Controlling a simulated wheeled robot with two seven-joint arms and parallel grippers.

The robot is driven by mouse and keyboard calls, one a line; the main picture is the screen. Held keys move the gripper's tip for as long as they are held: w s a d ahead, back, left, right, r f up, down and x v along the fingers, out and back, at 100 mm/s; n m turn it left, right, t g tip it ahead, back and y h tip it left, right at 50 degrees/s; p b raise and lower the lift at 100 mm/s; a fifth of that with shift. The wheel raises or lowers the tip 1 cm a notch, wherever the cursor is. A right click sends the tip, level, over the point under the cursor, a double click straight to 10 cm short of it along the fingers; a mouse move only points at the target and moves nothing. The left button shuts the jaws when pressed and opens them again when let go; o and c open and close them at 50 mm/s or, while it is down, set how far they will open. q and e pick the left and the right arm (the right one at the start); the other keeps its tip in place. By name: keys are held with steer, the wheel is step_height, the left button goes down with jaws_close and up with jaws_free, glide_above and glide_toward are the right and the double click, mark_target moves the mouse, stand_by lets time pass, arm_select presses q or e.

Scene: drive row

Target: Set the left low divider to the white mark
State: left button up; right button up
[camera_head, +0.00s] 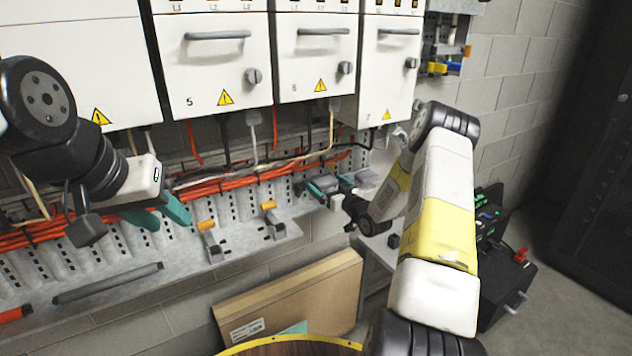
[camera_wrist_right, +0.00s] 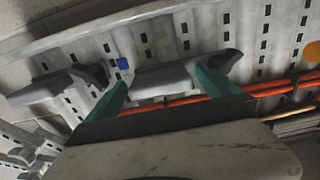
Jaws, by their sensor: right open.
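My right gripper (camera_head: 326,189) is at the right part of the perforated metal tray, its teal fingers apart. In the right wrist view the open fingers (camera_wrist_right: 160,88) stand either side of a grey low divider (camera_wrist_right: 160,77), which appears to be the left one of a pair. Whether either finger touches it I cannot tell. A second grey divider (camera_wrist_right: 45,90) lies further left in that view. A small blue mark (camera_wrist_right: 123,63) shows on the tray beside the first divider. I cannot make out a white mark. My left gripper (camera_head: 160,215) is open and empty over the tray's left part.
Two orange-topped pieces (camera_head: 207,226) (camera_head: 268,206) stand on the tray (camera_head: 240,238) between my grippers. Orange cables (camera_head: 235,184) run along its back, below white drive cabinets (camera_head: 215,75). A dark rod (camera_head: 108,283) lies on the front left. A cardboard box (camera_head: 300,295) stands below.

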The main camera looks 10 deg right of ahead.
steer(key=v, duration=0.8)
steer(key=shift+w, duration=0.1)
